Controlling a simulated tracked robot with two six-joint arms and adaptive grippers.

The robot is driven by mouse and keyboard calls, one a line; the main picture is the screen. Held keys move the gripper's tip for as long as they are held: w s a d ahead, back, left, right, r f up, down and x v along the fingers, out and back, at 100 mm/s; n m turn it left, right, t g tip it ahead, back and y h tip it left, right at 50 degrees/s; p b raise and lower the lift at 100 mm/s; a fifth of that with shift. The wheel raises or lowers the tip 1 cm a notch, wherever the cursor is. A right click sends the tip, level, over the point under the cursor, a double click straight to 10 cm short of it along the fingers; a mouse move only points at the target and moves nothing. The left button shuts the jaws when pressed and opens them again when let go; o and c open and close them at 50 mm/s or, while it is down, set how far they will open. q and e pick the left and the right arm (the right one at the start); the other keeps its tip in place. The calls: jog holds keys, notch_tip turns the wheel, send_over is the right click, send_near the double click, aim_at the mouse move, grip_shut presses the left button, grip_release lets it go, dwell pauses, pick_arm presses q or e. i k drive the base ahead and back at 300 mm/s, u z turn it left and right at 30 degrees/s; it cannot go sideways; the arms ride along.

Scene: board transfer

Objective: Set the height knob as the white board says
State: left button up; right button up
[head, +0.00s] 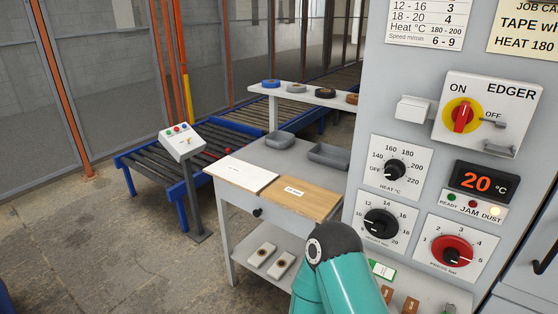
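The black knob (381,223) on a white plate, with a scale from about 10 to 20, sits low on the grey machine panel; its small caption is too blurred to read, and I cannot tell its setting surely. A white board (240,174) lies flat on the table's left side; its small marking is unreadable from here. A brown board (292,192) with a white label lies beside it. Neither gripper is in view.
The panel also has a heat knob (395,170), a red knob (453,251), a red-and-yellow switch (463,116) and a display (484,182) reading 20 °C. The dust lamp glows. Grey trays (328,154) stand on the table (270,212). A roller conveyor (160,178) lies behind.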

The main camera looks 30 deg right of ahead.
aim_at(380, 223)
jog(key=z, duration=0.45)
jog(key=i, duration=0.7)
jog(key=u, duration=0.45)
jog(key=k, duration=0.6)
jog(key=z, duration=1.2)
